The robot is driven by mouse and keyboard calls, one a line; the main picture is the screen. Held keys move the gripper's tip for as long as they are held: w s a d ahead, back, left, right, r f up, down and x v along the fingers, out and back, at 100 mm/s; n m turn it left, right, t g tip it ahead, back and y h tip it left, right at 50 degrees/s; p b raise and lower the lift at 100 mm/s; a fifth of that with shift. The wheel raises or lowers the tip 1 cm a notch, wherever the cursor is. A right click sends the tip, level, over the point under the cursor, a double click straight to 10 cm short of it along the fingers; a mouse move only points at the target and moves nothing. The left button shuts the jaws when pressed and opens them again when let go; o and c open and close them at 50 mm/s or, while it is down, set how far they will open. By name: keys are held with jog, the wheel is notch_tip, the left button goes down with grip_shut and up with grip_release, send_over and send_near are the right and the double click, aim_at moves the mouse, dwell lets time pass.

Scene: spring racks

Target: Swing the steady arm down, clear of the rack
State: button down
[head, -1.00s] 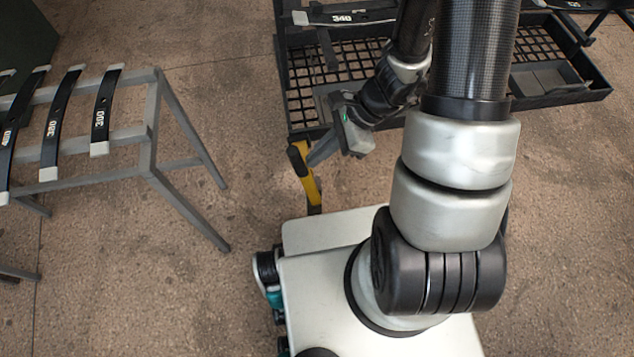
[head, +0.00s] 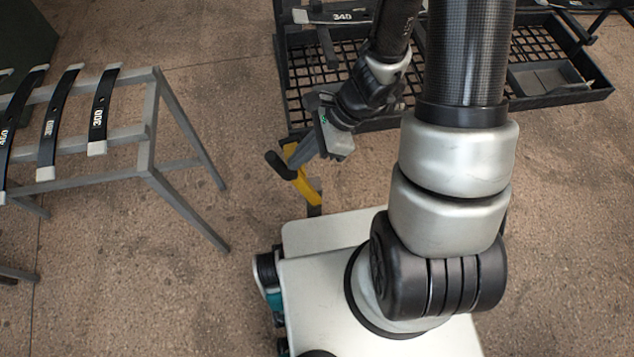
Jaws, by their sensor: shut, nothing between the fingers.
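The steady arm (head: 306,190) is a yellow bar with a black padded end, near the middle of the head view. It is tilted, with the black end at upper left and the lower end at a short dark post by my base. My gripper (head: 297,162) is shut and empty. Its fingertips are at the yellow bar, just right of the black end; whether they touch it I cannot tell. The black mesh rack (head: 299,112) stands behind, and my arm hides part of it. The steady arm shows in front of the rack's near left corner.
A grey stand (head: 150,120) at the left carries several dark numbered leaf springs (head: 99,112). Another spring (head: 342,17) marked 340 lies at the rack's top. Bare floor (head: 235,150) lies between stand and rack.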

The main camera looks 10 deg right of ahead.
jog(key=shift+a+b, duration=1.45)
jog(key=shift+a, duration=6.9)
jog(key=shift+d, duration=3)
jog(key=d+r+n, duration=0.1)
jog(key=r+n, duration=0.2)
jog(key=r, duration=0.1)
jog(key=d+r+n+t, duration=0.1)
jog(key=d+r+n, duration=0.1)
jog(key=r+n, duration=0.1)
jog(key=d+r+n+h, duration=0.1)
jog(key=d+r+n, duration=0.1)
jog(key=r, duration=0.4)
jog(key=shift+w+n+t, duration=0.3)
jog(key=shift+w+n, duration=0.05)
jog(key=shift+n, duration=0.05)
jog(key=s+d+r+n+t+h, duration=0.25)
jog(key=d+r+n, duration=0.25)
jog(key=d+r, duration=0.25)
jog(key=s+d+r+n+t+h, duration=0.2)
jog(key=s+d+r+n+h, duration=0.2)
jog(key=d+r, duration=0.4)
notch_tip(320, 180, up, 17)
jog(key=p, duration=1.9)
jog(key=shift+w+d+y, duration=0.25)
jog(key=shift+w+y, duration=0.1)
